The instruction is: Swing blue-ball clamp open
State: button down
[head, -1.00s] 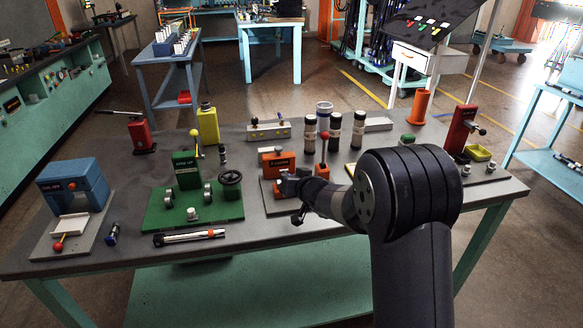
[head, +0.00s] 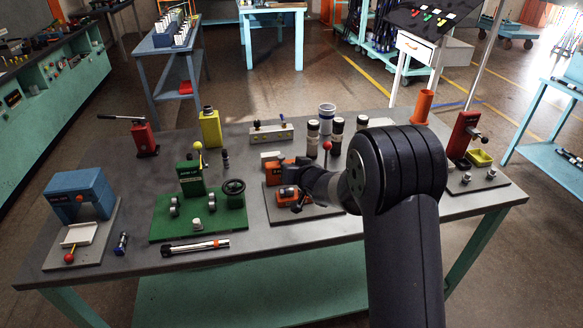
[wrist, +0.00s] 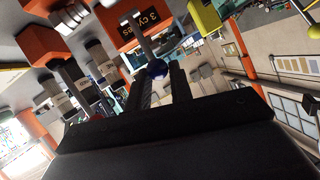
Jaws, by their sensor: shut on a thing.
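The blue ball (wrist: 157,69) of the clamp sits between the two dark fingers of my gripper (wrist: 160,82) in the wrist view, at the end of a grey lever arm (wrist: 144,38). The lever runs up toward an orange block (wrist: 130,22) marked "3 cycles". I cannot tell the clamp's exact angle.
A red-ball lever (head: 327,147) rises just behind my wrist. Dark-and-white cylinders (head: 336,130) stand behind it. A green machine (head: 195,205) is to the left, with a torque wrench (head: 195,246) before it. A red press (head: 464,133) stands at the right. The table's front right is bare.

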jog(key=shift+w+a+r, duration=0.15)
jog(key=shift+w+r, duration=0.2)
jog(key=shift+r, duration=0.2)
jog(key=c, duration=1.6)
grip_release()
jog(key=shift+c, duration=0.2)
jog(key=o, duration=0.4)
jog(key=shift+f, duration=0.25)
jog(key=b+v, duration=0.1)
jog(key=v, duration=0.9)
jog(key=shift+s+r, duration=0.1)
jog(key=shift+s, duration=0.2)
jog(key=p+x, duration=0.1)
jog(key=x, duration=0.9)
jog(key=shift+w+f, duration=0.2)
jog(key=shift+w, duration=0.1)
